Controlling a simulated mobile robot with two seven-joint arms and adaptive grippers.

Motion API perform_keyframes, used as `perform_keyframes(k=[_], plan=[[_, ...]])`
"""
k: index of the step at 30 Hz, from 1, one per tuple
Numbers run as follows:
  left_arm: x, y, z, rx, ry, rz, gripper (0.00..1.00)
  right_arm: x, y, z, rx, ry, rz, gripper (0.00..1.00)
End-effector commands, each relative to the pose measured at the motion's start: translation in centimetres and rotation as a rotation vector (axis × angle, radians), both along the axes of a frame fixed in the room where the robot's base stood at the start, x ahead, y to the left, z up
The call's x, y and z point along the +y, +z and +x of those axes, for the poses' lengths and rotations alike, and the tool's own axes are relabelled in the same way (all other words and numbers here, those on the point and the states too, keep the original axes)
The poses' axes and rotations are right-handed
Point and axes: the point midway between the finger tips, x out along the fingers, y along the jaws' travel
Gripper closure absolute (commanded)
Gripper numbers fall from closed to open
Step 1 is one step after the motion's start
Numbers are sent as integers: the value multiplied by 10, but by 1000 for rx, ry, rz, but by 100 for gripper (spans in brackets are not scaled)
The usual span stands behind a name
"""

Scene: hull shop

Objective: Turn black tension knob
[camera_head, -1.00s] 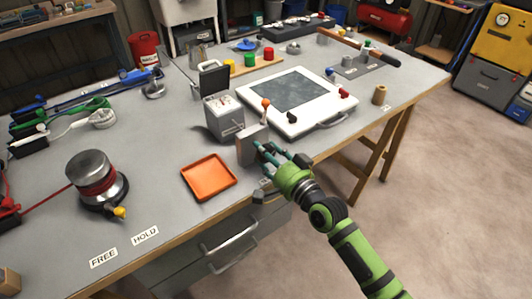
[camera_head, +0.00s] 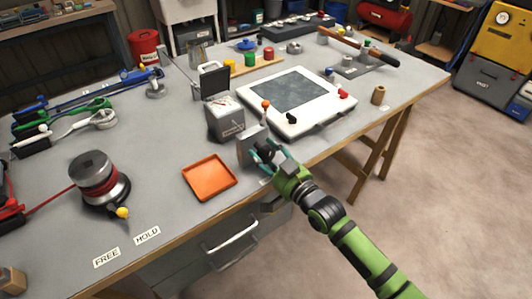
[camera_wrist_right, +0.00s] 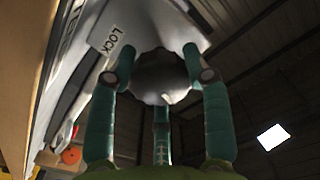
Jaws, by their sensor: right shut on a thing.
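The black tension knob (camera_head: 266,151) sits on the front side of a small grey block (camera_head: 247,147) near the table's front edge. My right gripper (camera_head: 268,158) reaches it from the front with its teal fingers around the knob and is shut on it. In the right wrist view the dark round knob (camera_wrist_right: 162,76) fills the space between the fingers, and the far side of its grip is hidden. A label reading LOCK (camera_wrist_right: 113,40) shows beside it. My left gripper is not in view.
An orange tray (camera_head: 209,178) lies left of the block. A white framed panel (camera_head: 297,103) and an orange-tipped lever (camera_head: 266,106) are close on the right. A red-wound drum (camera_head: 96,179) stands at the left.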

Motion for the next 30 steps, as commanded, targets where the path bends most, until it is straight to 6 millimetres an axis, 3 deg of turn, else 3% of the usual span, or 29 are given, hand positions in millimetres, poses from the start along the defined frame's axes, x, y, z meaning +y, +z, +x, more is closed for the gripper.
perform_keyframes(k=[1, 17, 18, 19, 20, 30], plan=[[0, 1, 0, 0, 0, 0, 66, -3, 7, 3, -22, -6, -4, 83], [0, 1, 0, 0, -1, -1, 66, -2, 9, 3, -40, -4, -19, 83], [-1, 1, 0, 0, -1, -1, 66, -2, 10, 3, -40, -4, -19, 43], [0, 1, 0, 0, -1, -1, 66, -2, 10, 3, -40, -4, -18, 31], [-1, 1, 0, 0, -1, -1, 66, -2, 10, 3, -40, -4, -18, 26], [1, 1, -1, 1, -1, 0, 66, -1, 4, 0, -28, -1, -23, 26]])
